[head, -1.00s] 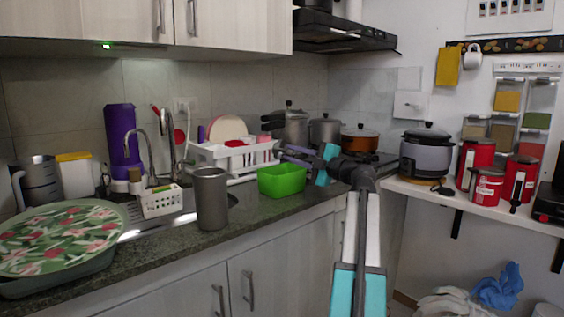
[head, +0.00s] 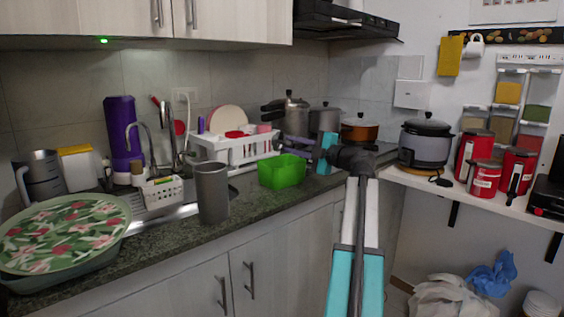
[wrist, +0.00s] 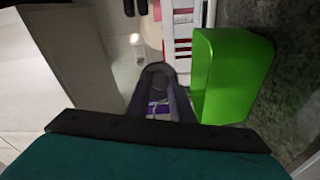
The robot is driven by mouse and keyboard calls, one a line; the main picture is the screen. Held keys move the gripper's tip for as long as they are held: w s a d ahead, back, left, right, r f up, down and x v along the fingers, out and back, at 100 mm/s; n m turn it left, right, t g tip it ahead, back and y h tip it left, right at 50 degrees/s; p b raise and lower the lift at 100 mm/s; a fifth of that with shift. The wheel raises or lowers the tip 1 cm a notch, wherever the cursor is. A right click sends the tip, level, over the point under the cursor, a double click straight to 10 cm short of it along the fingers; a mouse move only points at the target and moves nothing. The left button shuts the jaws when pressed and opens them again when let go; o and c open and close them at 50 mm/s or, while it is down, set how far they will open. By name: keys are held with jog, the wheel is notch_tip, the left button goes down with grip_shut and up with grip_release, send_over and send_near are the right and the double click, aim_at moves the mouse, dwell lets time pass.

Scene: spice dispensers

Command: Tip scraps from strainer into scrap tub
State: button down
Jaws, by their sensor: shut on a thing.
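A bright green tub (head: 281,172) stands on the counter, right of the grey cup. It also shows at the right in the wrist view (wrist: 228,75), close beside my fingers. My gripper (head: 309,152) is at the tub's far right side in the head view, partly hidden by the tub and its own wrist. In the wrist view my gripper (wrist: 157,80) has its dark fingers nearly together around something small that I cannot make out; a bit of purple and white shows between them. I cannot pick out a strainer or any scraps. The tub's inside is mostly hidden.
A white dish rack (head: 240,150) stands behind the tub. A grey cup (head: 212,192), a white basket (head: 162,192) and a floral tray (head: 60,232) lie to the left. Pots (head: 323,120) stand behind; a rice cooker (head: 425,145) is on the right shelf. Counter in front of the tub is clear.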

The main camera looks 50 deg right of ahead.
aim_at(280, 137)
jog(key=shift+w+r+g+p, duration=0.1)
jog(key=shift+r+g+p, duration=0.25)
jog(key=shift+p, duration=1.1)
jog(key=g+p, duration=0.1)
jog(key=p, duration=0.4)
jog(key=w+r+n+g+p, duration=0.1)
jog(key=p, duration=0.4)
jog(key=shift+a+g, duration=0.25)
jog(key=p, duration=0.3)
jog(key=w+g+p, duration=0.1)
jog(key=p, duration=0.2)
jog(key=shift+w+a+r+n+h, duration=0.25)
jog(key=shift+a+r+n+h, duration=0.05)
jog(key=shift+a+r+h, duration=0.1)
jog(key=g+p, duration=0.1)
jog(key=p, duration=0.2)
jog(key=g+p, duration=0.1)
jog(key=p, duration=0.2)
jog(key=shift+w+a+r+n, duration=0.15)
jog(key=shift+w+n, duration=0.15)
jog(key=shift+w, duration=0.1)
